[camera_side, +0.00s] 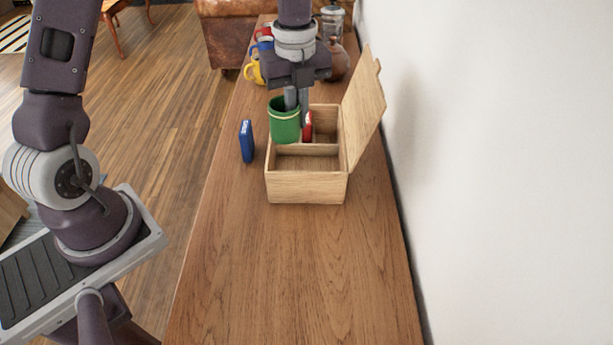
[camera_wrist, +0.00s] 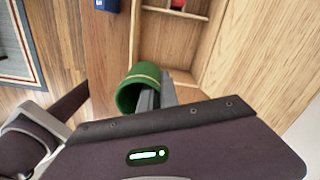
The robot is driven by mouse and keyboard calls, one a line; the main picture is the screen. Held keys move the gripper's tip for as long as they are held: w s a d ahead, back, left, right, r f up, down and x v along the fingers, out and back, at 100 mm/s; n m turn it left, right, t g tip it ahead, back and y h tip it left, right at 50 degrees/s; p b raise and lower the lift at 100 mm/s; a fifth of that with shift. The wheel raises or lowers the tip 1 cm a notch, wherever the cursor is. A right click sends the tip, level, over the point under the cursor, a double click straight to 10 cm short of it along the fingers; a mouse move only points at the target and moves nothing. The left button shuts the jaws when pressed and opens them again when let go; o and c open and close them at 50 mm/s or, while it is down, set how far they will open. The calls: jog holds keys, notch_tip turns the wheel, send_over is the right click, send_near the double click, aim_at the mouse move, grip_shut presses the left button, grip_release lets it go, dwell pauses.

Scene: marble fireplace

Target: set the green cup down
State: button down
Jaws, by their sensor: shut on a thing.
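The green cup (camera_side: 285,120) has a thin pale band near its rim. It shows in the side view at the far left part of the open wooden box (camera_side: 305,188). My gripper (camera_side: 297,98) points down and is shut on the cup's wall, with one finger inside the cup. In the wrist view the cup (camera_wrist: 139,88) sits at the fingers (camera_wrist: 150,98), its mouth toward the camera, beside the box's divided compartments (camera_wrist: 168,48). I cannot tell whether the cup's base touches anything; the box hides part of the view.
The box's lid (camera_side: 364,105) stands open on the right, near the white wall. A red item (camera_side: 308,126) is inside the box. A blue box (camera_side: 247,141) stands to its left. A yellow mug (camera_side: 255,70), a brown pot (camera_side: 337,62) and a jar (camera_side: 332,22) are behind. The near tabletop (camera_side: 295,270) is clear.

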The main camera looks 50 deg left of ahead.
send_over(316, 161)
jog(key=s+d, duration=0.3)
jog(key=f, duration=0.1)
notch_tip(316, 161, down, 15)
jog(key=shift+s+d+f, duration=0.1)
jog(key=shift+s, duration=0.05)
jog(key=c, duration=1.6)
grip_release()
jog(key=shift+f, duration=0.1)
